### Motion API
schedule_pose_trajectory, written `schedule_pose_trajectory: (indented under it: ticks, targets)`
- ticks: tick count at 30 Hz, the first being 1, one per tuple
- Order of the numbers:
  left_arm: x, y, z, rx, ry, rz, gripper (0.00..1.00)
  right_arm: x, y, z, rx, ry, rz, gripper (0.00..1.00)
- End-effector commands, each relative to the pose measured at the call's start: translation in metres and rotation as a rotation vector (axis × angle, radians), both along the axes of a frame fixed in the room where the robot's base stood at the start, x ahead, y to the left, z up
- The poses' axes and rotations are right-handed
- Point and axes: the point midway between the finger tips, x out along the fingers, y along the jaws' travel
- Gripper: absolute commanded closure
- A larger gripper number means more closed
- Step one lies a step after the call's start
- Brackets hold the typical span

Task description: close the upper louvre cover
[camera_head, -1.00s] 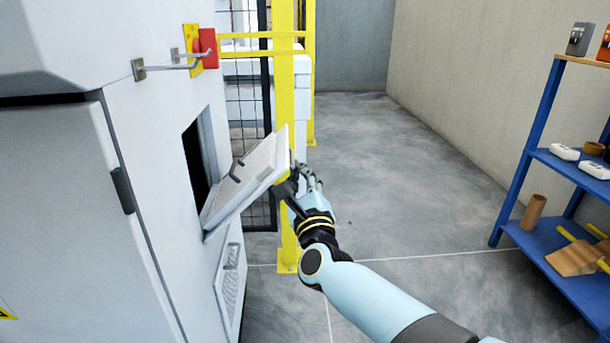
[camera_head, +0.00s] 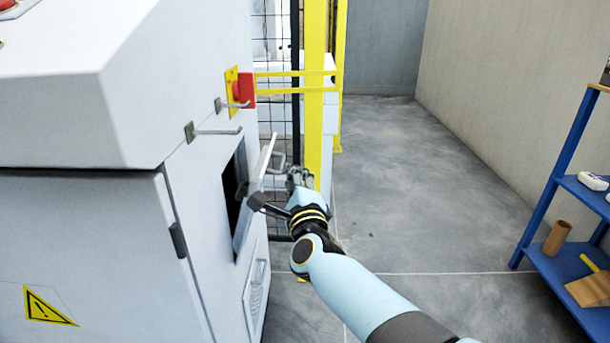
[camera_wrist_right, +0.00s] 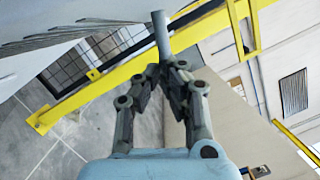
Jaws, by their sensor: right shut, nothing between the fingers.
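The upper louvre cover (camera_head: 254,198) is a pale panel on the side of the white machine. It stands steeply tilted, hinged along its lower edge, with its top apart from the dark opening (camera_head: 231,200). My right gripper (camera_head: 292,172) is on the cover's outer side, close to its upper part; I cannot tell whether they touch. In the right wrist view, my right gripper's fingers (camera_wrist_right: 164,70) are together and empty, with a grey bar (camera_wrist_right: 160,35) just beyond the tips. My left gripper is not in view.
Two metal hooks (camera_head: 215,132) and a red switch (camera_head: 243,89) on a yellow plate project above the opening. A lower louvred panel (camera_head: 256,297) lies below. A yellow post (camera_head: 316,110) stands close behind my gripper. Floor to the right is clear up to a blue shelf (camera_head: 560,150).

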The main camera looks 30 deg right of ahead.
Motion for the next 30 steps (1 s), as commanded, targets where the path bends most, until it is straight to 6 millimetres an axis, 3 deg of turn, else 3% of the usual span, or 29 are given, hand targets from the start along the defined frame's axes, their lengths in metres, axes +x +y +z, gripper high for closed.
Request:
schedule_pose_trajectory:
  ticks: [13, 30]
  targets:
    - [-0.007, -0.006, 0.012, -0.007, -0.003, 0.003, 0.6, 0.014, 0.022, 0.016, -0.041, 0.026, 0.0, 1.0]
    - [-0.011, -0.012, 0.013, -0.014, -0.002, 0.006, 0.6, 0.017, 0.027, 0.018, -0.041, 0.026, 0.0, 1.0]
